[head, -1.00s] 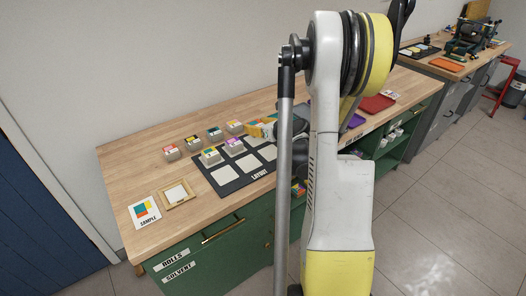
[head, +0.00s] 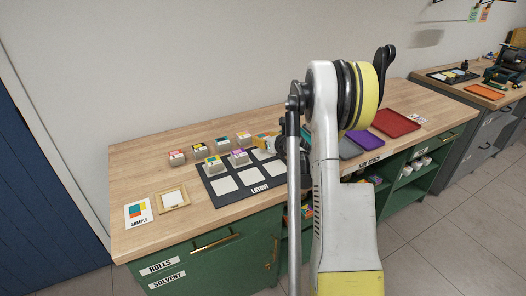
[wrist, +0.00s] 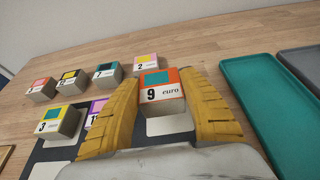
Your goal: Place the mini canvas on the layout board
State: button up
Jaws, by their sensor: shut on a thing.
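My gripper (wrist: 163,110), with yellow ribbed fingers, is shut on a mini canvas (wrist: 160,93), a small block with an orange and teal top and a "9 euro" face. In the wrist view a pale square shows just below the block; I cannot tell whether it touches it. In the head view my gripper (head: 267,142) is at the back edge of the dark layout board (head: 252,196), partly hidden by my arm. Two blocks stand on the board: a teal and yellow one marked 3 (head: 214,166) and a purple-topped one (head: 239,158).
Several similar blocks (head: 177,157) stand in a row behind the board. A sample card (head: 138,213) and a wooden frame (head: 172,197) lie at left. Grey, purple (head: 364,143) and red (head: 396,124) trays lie right of my arm. In the wrist view a teal tray (wrist: 262,100) is at right.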

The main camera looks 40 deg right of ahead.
aim_at(264, 153)
jog(key=shift+w+f+b, duration=0.1)
jog(key=shift+f+b, duration=0.9)
jog(key=shift+f, duration=1)
jog(key=shift+f, duration=0.1)
jog(key=shift+d+f, duration=0.1)
jog(key=shift+f, duration=0.1)
jog(key=o, duration=1.1)
jog(key=shift+r, duration=0.1)
jog(key=shift+r, duration=0.1)
